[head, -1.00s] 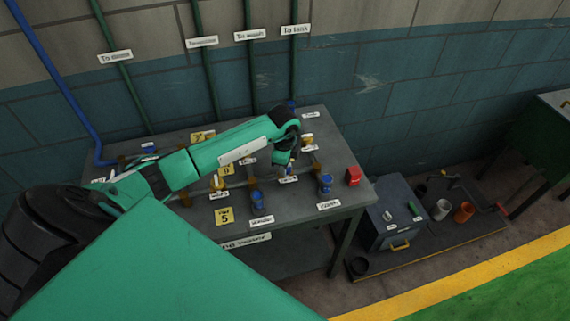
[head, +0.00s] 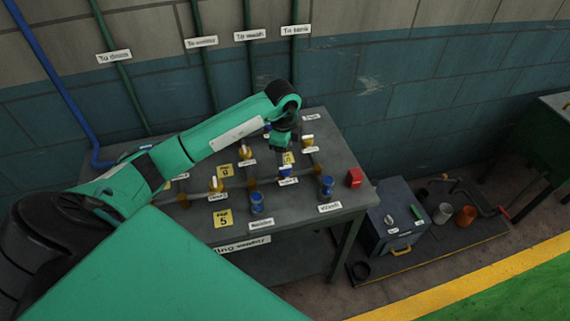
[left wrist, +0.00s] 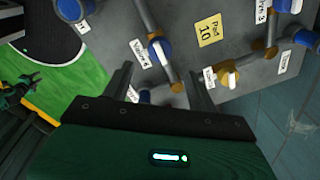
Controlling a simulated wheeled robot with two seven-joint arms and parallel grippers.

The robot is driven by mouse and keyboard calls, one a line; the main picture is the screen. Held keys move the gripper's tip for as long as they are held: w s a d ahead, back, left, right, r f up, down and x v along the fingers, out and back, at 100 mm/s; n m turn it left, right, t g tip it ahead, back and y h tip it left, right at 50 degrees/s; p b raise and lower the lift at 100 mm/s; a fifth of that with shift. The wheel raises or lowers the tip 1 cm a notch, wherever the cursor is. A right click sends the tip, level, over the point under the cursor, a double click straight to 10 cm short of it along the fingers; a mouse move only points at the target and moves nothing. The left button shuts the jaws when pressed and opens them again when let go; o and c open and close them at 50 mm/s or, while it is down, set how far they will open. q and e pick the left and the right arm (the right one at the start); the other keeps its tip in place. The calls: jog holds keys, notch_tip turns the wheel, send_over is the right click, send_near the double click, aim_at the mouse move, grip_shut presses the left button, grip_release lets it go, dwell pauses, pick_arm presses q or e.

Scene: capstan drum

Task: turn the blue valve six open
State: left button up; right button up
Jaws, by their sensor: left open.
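Several blue and yellow valves stand on pipes on the grey bench (head: 300,222). A blue valve (head: 286,172) with a label in front of it sits just below my left gripper (head: 283,152). Other blue valves (head: 257,202) and (head: 327,187) stand along the bench front. My right gripper is not in view.
Yellow valves (head: 216,185) and (head: 308,141) stand nearby on the same bench. A red box (head: 354,178) sits at the bench's right end. A dark cabinet (head: 394,220) stands on the floor to the right. Green pipes (head: 204,55) run up the wall behind.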

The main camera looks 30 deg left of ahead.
pick_arm(q)
notch_tip(320, 180, up, 6)
jog(key=b, duration=0.1)
jog(key=shift+s, duration=0.25)
jog(key=shift+d, duration=0.15)
